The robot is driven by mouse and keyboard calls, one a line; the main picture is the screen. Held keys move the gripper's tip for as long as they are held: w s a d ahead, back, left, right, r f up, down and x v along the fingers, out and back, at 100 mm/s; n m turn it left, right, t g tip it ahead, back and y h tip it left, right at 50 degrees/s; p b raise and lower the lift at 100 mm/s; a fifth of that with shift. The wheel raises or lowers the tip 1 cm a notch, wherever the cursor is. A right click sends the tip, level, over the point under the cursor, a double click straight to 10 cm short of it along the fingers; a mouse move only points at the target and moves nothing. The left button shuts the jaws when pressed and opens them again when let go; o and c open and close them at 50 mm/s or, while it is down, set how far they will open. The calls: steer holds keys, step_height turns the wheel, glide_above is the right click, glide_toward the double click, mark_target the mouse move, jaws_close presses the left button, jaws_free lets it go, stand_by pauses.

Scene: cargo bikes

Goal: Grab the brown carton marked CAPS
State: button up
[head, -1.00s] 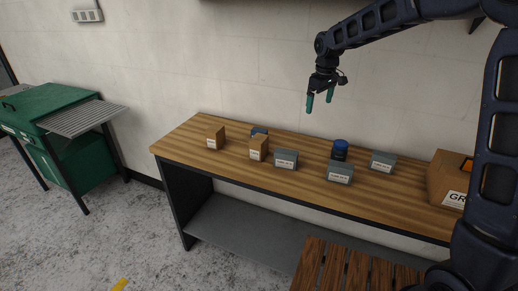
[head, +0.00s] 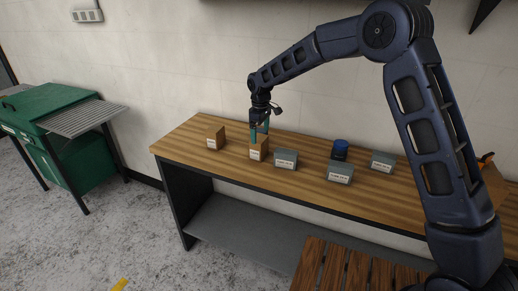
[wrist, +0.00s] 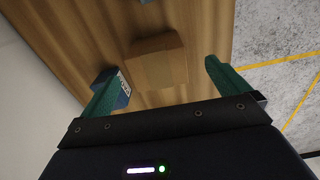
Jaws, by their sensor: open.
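Two small brown cartons with white labels stand on the wooden bench: a left one (head: 215,138) and one nearer the middle (head: 258,151). Their labels are too small to read, so I cannot tell which says CAPS. My gripper (head: 260,132) is open, pointing down at the top of the middle carton. In the wrist view a brown carton (wrist: 158,62) shows between the spread green fingers of my gripper (wrist: 160,76). I cannot tell whether the fingers touch it. A small blue box (wrist: 123,96) is close by the left finger.
Grey labelled boxes (head: 286,158) (head: 340,171) (head: 383,161) and a dark blue round container (head: 340,149) stand to the right on the bench (head: 310,187). A larger brown box (head: 493,182) is partly behind my arm. The wall is close behind.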

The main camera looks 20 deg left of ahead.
mark_target(260, 139)
step_height(260, 139, down, 3)
steer(key=shift+f, duration=0.1)
steer(key=shift+w+a+f, duration=0.1)
steer(key=shift+a+f, duration=0.05)
steer(key=shift+f, duration=0.75)
steer(key=shift+w+a+f, duration=0.1)
steer(key=shift+a+f, duration=0.05)
steer(key=shift+f, duration=0.7)
steer(key=shift+w+a+f, duration=0.1)
steer(key=shift+a+f, duration=0.05)
steer(key=shift+f, duration=0.75)
steer(key=shift+r, duration=0.1)
steer(key=c, duration=1.2)
steer(key=shift+o, duration=0.2)
